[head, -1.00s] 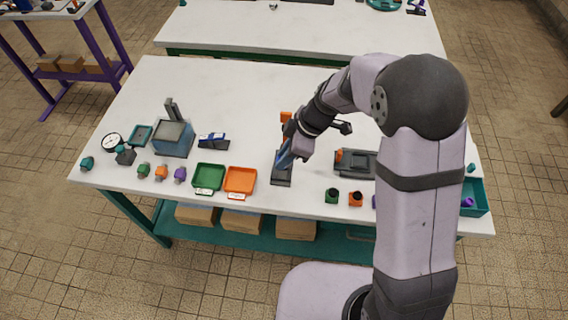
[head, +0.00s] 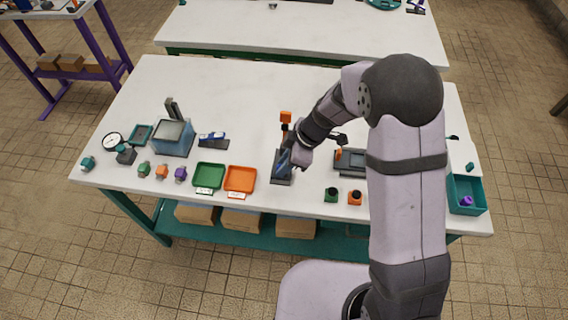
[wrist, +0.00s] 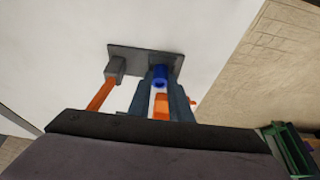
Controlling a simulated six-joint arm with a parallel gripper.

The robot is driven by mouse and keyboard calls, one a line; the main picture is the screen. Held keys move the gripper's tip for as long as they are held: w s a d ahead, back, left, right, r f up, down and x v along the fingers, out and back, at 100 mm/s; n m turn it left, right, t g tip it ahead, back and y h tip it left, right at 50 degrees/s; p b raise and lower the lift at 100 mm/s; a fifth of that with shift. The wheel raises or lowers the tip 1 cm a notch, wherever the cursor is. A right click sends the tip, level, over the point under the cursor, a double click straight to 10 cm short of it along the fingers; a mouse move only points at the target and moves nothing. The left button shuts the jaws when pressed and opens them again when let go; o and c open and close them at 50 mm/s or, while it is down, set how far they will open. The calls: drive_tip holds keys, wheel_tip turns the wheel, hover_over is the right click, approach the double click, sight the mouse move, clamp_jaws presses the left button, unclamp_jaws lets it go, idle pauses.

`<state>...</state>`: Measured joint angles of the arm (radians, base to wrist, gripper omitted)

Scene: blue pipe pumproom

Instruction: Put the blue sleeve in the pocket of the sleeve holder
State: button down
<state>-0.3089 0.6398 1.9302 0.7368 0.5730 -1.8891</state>
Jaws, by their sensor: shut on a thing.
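My gripper (wrist: 162,90) is shut on the blue sleeve (wrist: 159,76), a short blue tube between the fingertips in the wrist view. The sleeve is over or against a grey base plate (wrist: 125,51), which I take to be the sleeve holder; I cannot tell whether the sleeve is in a pocket. A grey block with an orange bar (wrist: 100,95) stands on the plate beside the fingers. In the head view my gripper (head: 285,162) is low over the dark base (head: 281,181), and the sleeve cannot be made out.
Green (head: 208,178) and orange (head: 240,180) trays lie left of the base. A grey fixture (head: 350,160) stands to the right, with small green (head: 331,195) and orange (head: 355,198) pieces in front. A teal bin (head: 466,185) is at the far right.

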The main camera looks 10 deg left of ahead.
drive_tip(key=shift+f, duration=0.15)
drive_tip(key=c, duration=1.6)
unclamp_jaws()
drive_tip(key=shift+r+p, duration=0.3)
drive_tip(key=shift+p, duration=0.05)
drive_tip(key=shift+d+r+b, duration=0.15)
drive_tip(key=shift+r+b, duration=0.15)
drive_tip(key=b+v, duration=0.2)
drive_tip(key=v, duration=0.9)
drive_tip(key=shift+d, duration=0.1)
